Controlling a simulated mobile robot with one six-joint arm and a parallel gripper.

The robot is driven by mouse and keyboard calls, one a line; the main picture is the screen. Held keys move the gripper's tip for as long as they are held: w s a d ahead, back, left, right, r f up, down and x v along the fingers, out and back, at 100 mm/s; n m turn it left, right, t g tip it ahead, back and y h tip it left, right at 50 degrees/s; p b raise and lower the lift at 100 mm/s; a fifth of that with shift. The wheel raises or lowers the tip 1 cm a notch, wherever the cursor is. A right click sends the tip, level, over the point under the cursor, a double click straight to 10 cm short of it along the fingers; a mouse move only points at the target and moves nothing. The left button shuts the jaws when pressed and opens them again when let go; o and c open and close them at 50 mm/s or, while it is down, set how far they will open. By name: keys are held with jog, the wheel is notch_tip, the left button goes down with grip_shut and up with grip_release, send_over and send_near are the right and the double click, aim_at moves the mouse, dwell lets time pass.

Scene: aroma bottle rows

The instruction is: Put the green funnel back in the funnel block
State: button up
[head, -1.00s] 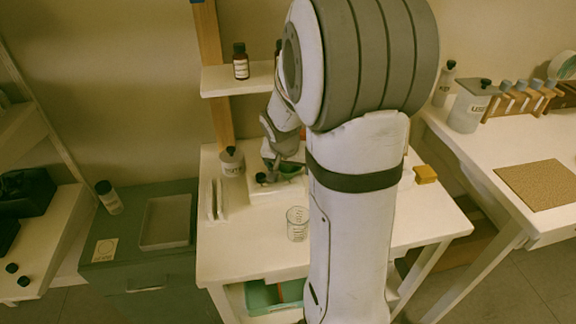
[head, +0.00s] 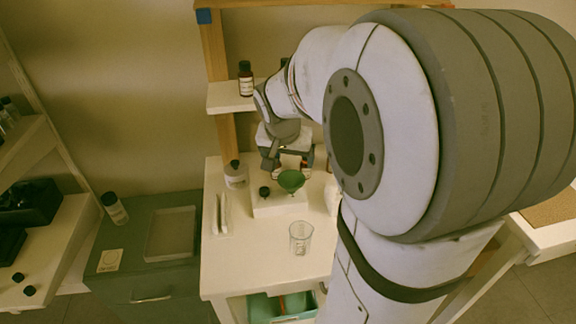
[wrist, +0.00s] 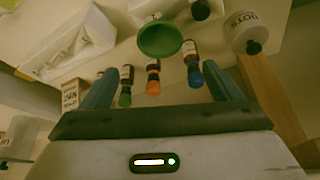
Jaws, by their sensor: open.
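The green funnel (head: 291,180) stands upright, wide end up, at the right part of the white funnel block (head: 265,208). Its stem is hidden, so I cannot see how deep it sits. A small black-topped piece (head: 265,192) is on the block to its left. My gripper (head: 287,168) is behind the funnel, open and apart from it. In the wrist view the funnel (wrist: 160,39) shows beyond my gripper (wrist: 160,84), with nothing held between the fingers.
Small bottles with green, orange (wrist: 153,78) and blue caps stand near my fingers in the wrist view. A labelled black-capped bottle (head: 235,176) stands left of the block. A glass beaker (head: 300,238) stands in front. A shelf (head: 229,97) holds a brown bottle (head: 246,80).

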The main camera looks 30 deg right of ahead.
jog(key=s+a+f+n+g+y, duration=0.1)
jog(key=s+a+n+y, duration=0.1)
jog(key=s+a+n, duration=0.5)
jog(key=s+a, duration=0.4)
jog(key=s, duration=0.4)
jog(key=shift+s+a+n+y, duration=0.25)
jog(key=shift+a+n+y, duration=0.05)
jog(key=shift+y, duration=0.1)
jog(key=shift+f, duration=0.1)
